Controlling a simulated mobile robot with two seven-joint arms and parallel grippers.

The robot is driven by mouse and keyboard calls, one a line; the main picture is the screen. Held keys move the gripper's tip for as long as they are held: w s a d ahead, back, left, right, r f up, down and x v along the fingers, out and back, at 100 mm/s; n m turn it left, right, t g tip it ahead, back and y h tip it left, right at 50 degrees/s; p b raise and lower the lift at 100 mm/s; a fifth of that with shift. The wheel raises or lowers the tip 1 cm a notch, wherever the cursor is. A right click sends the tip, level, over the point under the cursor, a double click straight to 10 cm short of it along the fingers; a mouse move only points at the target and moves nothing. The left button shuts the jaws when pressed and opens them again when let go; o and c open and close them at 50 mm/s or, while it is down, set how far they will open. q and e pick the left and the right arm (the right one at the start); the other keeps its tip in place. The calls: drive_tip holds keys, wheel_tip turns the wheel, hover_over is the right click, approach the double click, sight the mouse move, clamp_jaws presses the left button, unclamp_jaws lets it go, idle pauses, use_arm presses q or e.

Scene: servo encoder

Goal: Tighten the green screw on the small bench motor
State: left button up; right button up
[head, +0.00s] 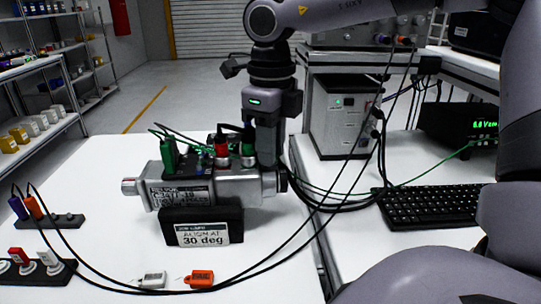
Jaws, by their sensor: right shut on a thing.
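My right gripper (268,160) points straight down at the right end of the motor's top, just right of these terminals. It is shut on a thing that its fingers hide. I cannot tell clearly whether that is the green screw. My left gripper is out of view.
A black sign reading 30 deg (202,227) stands before the motor. A white connector (152,281) and an orange one (199,279) lie near the front. Black cables (262,264) loop around. A keyboard (430,206) and power box (340,115) stand at right.

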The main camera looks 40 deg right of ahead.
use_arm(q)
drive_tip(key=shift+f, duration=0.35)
use_arm(e)
drive_tip(key=shift+m, duration=0.4)
idle(0.5)
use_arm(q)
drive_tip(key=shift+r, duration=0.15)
use_arm(e)
clamp_jaws()
drive_tip(key=o, duration=0.6)
unclamp_jaws()
wheel_tip(320, 180, up, 3)
drive_tip(key=shift+f+p, duration=0.2)
drive_tip(key=shift+p, duration=0.55)
wheel_tip(320, 180, up, 3)
drive_tip(key=p, duration=0.2)
drive_tip(key=shift+r+p, duration=0.1)
drive_tip(key=shift+p, duration=0.2)
wheel_tip(320, 180, up, 2)
drive_tip(key=shift+p, duration=0.8)
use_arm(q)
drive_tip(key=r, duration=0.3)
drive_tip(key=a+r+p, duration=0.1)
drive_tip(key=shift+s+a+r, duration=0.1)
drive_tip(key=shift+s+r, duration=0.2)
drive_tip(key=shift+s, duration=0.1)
use_arm(e)
drive_tip(key=shift+r, duration=0.65)
